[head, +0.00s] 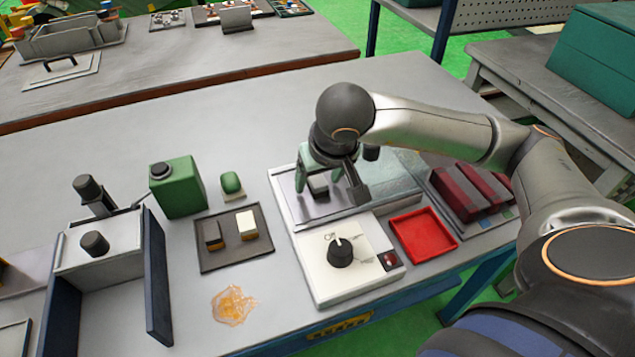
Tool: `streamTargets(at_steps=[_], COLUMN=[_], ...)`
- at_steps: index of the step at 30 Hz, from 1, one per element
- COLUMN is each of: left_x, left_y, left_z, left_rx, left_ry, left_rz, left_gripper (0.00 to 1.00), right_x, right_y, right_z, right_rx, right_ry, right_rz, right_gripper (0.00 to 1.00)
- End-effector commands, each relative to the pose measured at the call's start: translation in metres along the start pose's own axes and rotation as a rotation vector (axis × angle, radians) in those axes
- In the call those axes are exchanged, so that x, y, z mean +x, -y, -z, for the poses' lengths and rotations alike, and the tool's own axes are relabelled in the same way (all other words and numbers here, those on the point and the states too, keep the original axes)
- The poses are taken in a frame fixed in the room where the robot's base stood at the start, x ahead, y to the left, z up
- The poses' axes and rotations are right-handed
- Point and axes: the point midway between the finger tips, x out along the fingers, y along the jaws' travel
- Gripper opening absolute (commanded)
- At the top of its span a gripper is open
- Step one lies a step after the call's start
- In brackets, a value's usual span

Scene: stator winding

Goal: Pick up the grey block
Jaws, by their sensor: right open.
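A small grey block (318,184) sits on the metal plate of the white machine (318,266), partly hidden by my right gripper. My right gripper (322,190) comes down from above over the plate, with its fingers apart on either side of the block. It is open; whether a finger touches the block cannot be told. A dark tray (232,262) left of the machine holds a dark-topped block (212,236) and a white-topped block (247,224). My left gripper is not in view.
An empty red tray (423,235) and dark red blocks (458,195) lie right of the machine. A green container (177,187) and a green-topped piece (230,183) stand behind the dark tray. An amber spill (232,305) lies near the front. A fixture (100,250) stands left.

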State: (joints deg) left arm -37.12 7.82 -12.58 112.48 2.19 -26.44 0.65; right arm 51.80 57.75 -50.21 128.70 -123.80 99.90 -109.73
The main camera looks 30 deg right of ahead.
Motion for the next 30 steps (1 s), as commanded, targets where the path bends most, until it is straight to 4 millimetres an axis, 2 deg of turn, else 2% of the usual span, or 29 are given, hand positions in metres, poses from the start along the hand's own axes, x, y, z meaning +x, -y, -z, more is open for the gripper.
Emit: streamTargets(at_steps=[5,24,30], left_x=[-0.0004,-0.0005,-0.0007], left_y=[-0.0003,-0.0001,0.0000], left_z=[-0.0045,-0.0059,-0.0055], left_rx=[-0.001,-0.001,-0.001], left_ry=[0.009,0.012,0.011], left_rz=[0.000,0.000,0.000], left_gripper=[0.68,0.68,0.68], right_x=[0.0000,-0.0005,-0.0006], right_y=[0.0002,0.0003,0.0003], right_z=[0.0001,0.0002,0.0004], right_rx=[0.000,0.000,0.000], right_ry=[0.000,0.000,-0.001], right_rz=[0.001,0.001,0.001], right_gripper=[0.72,0.02,0.00])
